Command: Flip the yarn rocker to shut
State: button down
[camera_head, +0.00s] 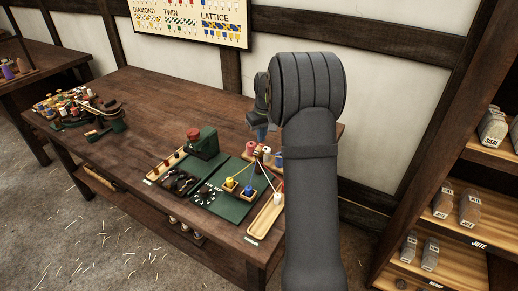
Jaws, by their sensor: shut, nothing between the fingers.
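My gripper (262,136) points down over the right part of the wooden table, just beyond a small cluster of spools. It looks shut and empty, and is small and partly covered by my arm. I cannot pick out the yarn rocker for certain, nor read its position. A dark green housing (205,148) with a red top stands to the left of my gripper. In front of it lies a green board (226,207) with a yellow spool (230,183), a blue spool (248,190) and taut yarn lines.
A wooden tray (266,218) lies along the table's right front, partly behind my arm. White and red spools (265,152) stand near my gripper. A braiding setup (82,108) occupies the table's left end. The table (150,100) is bare at back centre. A shelf (425,220) stands right.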

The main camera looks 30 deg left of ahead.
aim_at(262, 145)
jog(key=shift+f, duration=1.1)
dwell(0.3)
notch_tip(262, 145, up, 8)
dwell(0.9)
jog(key=shift+f, duration=3.75)
notch_tip(262, 145, up, 8)
jog(key=w, duration=0.1)
notch_tip(262, 145, down, 6)
jog(key=shift+w, duration=0.15)
